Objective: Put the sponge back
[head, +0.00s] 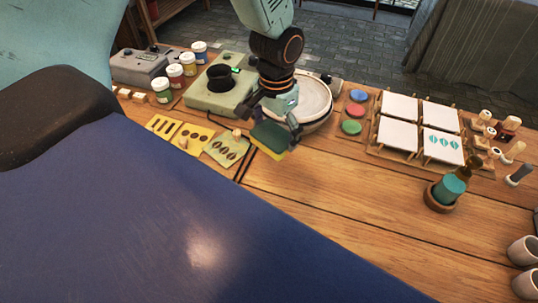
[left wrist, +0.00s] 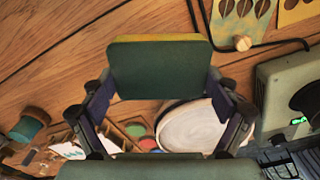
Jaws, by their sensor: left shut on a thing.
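A green and yellow sponge (head: 269,139) is held by my left gripper (head: 274,126) above the wooden table, in front of a white round plate (head: 318,92). In the left wrist view the sponge (left wrist: 160,72) sits between the two fingers, green face toward the camera with a yellow strip along its top edge. The fingers are shut on its sides. The sponge looks raised off the table, but the exact gap is hard to tell. The white plate also shows in the left wrist view (left wrist: 190,126), beyond the sponge. My right gripper is not in view.
Yellow stencil cards (head: 226,148) lie left of the sponge. A green machine (head: 214,95) and paint jars (head: 176,77) stand at the back left. Coloured pads (head: 351,127), white tiles (head: 398,135) and a brown bowl holding a teal item (head: 452,187) are right. The front middle table is clear.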

